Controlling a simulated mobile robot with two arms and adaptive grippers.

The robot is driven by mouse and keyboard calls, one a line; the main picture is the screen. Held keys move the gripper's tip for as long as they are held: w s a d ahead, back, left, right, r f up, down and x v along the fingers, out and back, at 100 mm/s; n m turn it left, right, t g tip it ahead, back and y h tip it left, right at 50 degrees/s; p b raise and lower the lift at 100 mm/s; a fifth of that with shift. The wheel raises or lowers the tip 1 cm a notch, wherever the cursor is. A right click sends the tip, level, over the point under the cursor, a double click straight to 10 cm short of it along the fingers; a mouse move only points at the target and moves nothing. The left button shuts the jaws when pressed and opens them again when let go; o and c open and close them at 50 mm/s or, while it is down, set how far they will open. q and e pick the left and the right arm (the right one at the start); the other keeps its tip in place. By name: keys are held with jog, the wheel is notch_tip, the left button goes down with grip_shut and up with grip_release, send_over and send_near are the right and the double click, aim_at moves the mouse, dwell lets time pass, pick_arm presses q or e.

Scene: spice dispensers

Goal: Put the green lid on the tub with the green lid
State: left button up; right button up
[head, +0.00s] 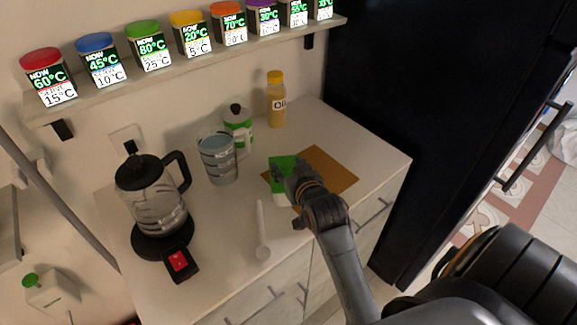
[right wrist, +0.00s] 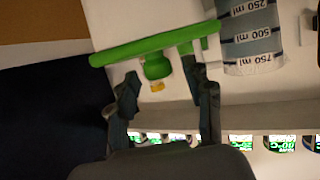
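In the right wrist view the lid (right wrist: 150,46) appears as a long green edge, slightly tilted, just beyond my fingers. I cannot tell whether it sits fully on the tub. My right gripper (head: 291,173) is over the lid and covers part of it. In the right wrist view its two fingers (right wrist: 163,80) are apart, with the right fingertip close to the lid. My left gripper is not in view.
Near the lid are a brown board (head: 330,170), a white spoon (head: 262,228), a measuring jug (head: 218,160), a green-and-white jar (head: 238,123) and an oil bottle (head: 276,103). A glass kettle (head: 155,200) stands left. A shelf (head: 190,63) of dispensers runs above.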

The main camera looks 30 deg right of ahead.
jog(key=shift+r, duration=0.1)
jog(key=shift+r, duration=0.35)
jog(key=shift+s+r, duration=0.25)
jog(key=shift+s, duration=0.05)
jog(key=p+v, duration=0.1)
jog(key=v, duration=1)
jog(key=shift+s, duration=0.2)
jog(key=shift+a, duration=0.1)
